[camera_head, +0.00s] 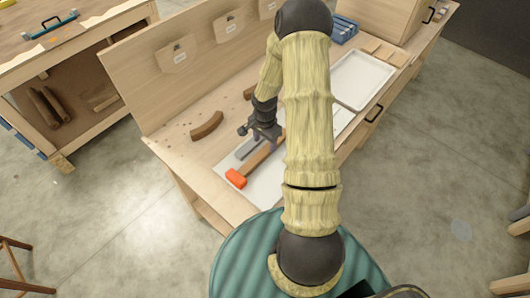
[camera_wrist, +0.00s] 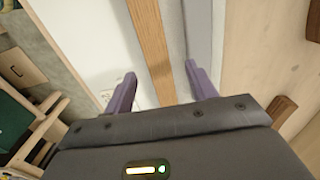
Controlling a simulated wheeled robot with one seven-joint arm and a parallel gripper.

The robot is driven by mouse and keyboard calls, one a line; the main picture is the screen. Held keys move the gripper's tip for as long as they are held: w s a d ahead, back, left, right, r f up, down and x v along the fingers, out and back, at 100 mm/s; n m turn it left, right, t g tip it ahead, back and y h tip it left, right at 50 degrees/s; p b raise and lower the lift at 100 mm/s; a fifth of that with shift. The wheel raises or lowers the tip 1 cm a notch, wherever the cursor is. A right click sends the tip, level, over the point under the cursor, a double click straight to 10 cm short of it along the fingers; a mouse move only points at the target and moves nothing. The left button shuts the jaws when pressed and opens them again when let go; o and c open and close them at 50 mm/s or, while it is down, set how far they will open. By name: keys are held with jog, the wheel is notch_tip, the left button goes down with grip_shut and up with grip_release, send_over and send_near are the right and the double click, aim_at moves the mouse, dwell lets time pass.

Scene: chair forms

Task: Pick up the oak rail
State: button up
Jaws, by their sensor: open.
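A long, straight brown wooden strip, which looks like the oak rail (camera_head: 261,158), lies on a white sheet on the workbench. In the wrist view the rail (camera_wrist: 150,40) runs from the top edge down between my fingers. My gripper (camera_head: 262,136) is over the rail; in the wrist view my gripper (camera_wrist: 160,74) is open, a purple finger on each side of the strip. I see no contact. The rail's lower part is hidden behind the gripper body in the wrist view, and my arm hides part of it in the head view.
A grey bar (camera_head: 247,148) lies close beside the rail. An orange block (camera_head: 236,178) is at the rail's near end; I cannot tell if they join. A white tray (camera_head: 362,80) sits behind my arm to the right.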

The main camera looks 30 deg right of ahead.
aim_at(265, 150)
jog(key=f+p, duration=0.1)
jog(key=f, duration=0.1)
jog(key=f+p, duration=0.1)
jog(key=shift+s+a+f, duration=0.15)
jog(key=shift+s+f, duration=0.05)
jog(key=shift+f, duration=0.75)
grip_shut()
jog(key=shift+r, duration=0.2)
notch_tip(265, 150, up, 10)
jog(key=p, duration=0.6)
jog(key=shift+f+p, duration=0.15)
jog(key=shift+p, duration=0.25)
